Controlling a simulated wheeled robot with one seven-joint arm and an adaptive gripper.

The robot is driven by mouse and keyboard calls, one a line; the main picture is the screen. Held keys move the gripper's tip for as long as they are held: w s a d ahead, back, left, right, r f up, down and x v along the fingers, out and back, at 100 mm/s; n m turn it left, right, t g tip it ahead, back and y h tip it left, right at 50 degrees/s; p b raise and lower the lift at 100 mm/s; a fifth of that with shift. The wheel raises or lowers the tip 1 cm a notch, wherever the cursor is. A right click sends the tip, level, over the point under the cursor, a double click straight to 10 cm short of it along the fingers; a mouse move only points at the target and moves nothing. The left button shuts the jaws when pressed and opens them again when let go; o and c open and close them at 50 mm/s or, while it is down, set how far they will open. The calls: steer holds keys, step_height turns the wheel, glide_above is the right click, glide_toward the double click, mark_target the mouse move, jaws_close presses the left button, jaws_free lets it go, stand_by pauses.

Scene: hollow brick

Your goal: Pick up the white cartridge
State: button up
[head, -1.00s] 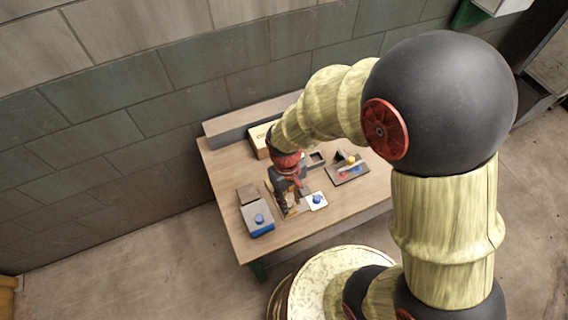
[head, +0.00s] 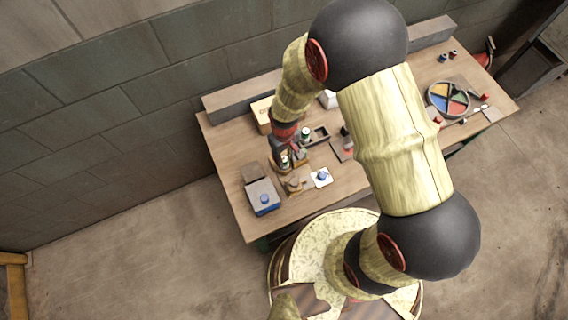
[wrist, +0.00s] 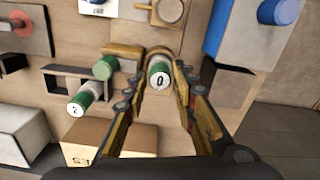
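A green-and-white cartridge marked 0 (wrist: 160,75) stands end-on between the fingertips of my gripper (wrist: 162,68) in the wrist view, beside a wooden rest. The fingers are open on either side of it, with a narrow gap showing at each side. A second green-and-white cartridge, marked 2 (wrist: 80,102), stands in a dark tray to the left; it also shows in the head view (head: 305,133). No all-white cartridge shows. In the head view my gripper (head: 284,160) is low over the table's left part, and the cartridge there is partly hidden.
A blue-sided box (head: 263,198) and a white pad with a blue knob (head: 321,177) stand near my gripper. A cardboard box (head: 263,114) is behind it. A dish of coloured sectors (head: 447,98) is at the right. The bare front left table edge is clear.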

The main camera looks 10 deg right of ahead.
step_height(320, 180, down, 3)
steer(key=shift+w+r, duration=0.1)
steer(key=c, duration=0.4)
jaws_close()
